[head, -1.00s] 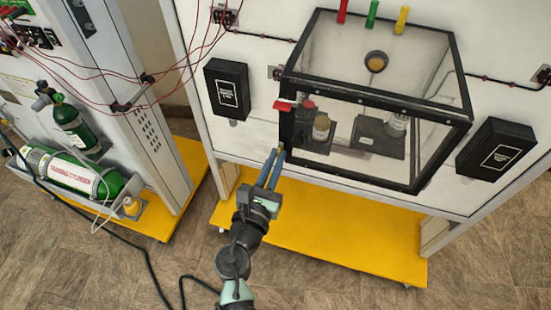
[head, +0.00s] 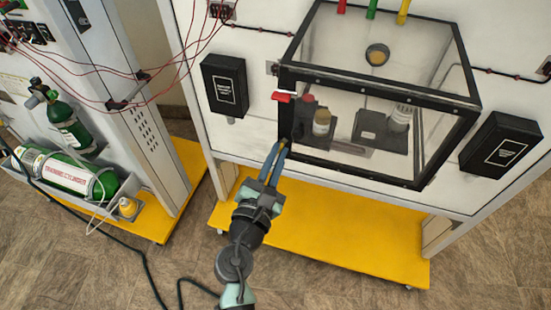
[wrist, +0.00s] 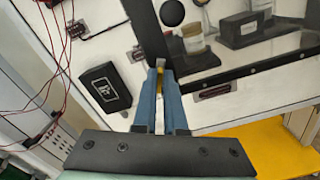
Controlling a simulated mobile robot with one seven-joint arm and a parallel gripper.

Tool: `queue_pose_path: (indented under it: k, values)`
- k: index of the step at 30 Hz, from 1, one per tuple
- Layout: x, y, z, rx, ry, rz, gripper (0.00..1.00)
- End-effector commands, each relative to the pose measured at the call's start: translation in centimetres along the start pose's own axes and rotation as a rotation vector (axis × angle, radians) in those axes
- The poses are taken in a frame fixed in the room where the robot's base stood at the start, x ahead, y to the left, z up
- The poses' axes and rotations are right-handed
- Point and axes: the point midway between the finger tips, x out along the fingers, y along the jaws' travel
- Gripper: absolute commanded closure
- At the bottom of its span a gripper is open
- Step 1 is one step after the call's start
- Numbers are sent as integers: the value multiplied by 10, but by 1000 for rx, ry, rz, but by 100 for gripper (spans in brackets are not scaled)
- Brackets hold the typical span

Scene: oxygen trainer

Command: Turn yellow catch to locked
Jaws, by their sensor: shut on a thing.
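The yellow catch (wrist: 160,66) shows in the wrist view between my fingertips, at the lower left corner post of the clear, black-framed case (head: 470,135). My gripper (head: 279,150) is shut on it, with the blue fingers on either side; the gripper also shows in the wrist view (wrist: 160,75). In the head view, only a small yellowish bit shows at the fingertips. The fingers hide most of the catch, so I cannot tell its exact angle or any lock marking.
A red tab (head: 281,97) sticks out on the case's left post above my gripper. Black boxes hang left (head: 224,84) and right (head: 500,145) of the case. Red cables (head: 180,75) hang at upper left. A yellow base (head: 330,240) lies below.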

Motion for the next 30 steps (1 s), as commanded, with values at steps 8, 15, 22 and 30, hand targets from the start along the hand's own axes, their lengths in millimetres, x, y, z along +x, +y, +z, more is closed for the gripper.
queue_pose_path:
  k: [8, 15, 22, 30]
  values:
    - [0, -4, -3, 267, -2, 1, 100]
    - [0, -7, -5, 495, -1, 1, 100]
    - [0, -9, -6, 712, -1, 1, 100]
    - [0, -11, -8, 933, 0, 0, 100]
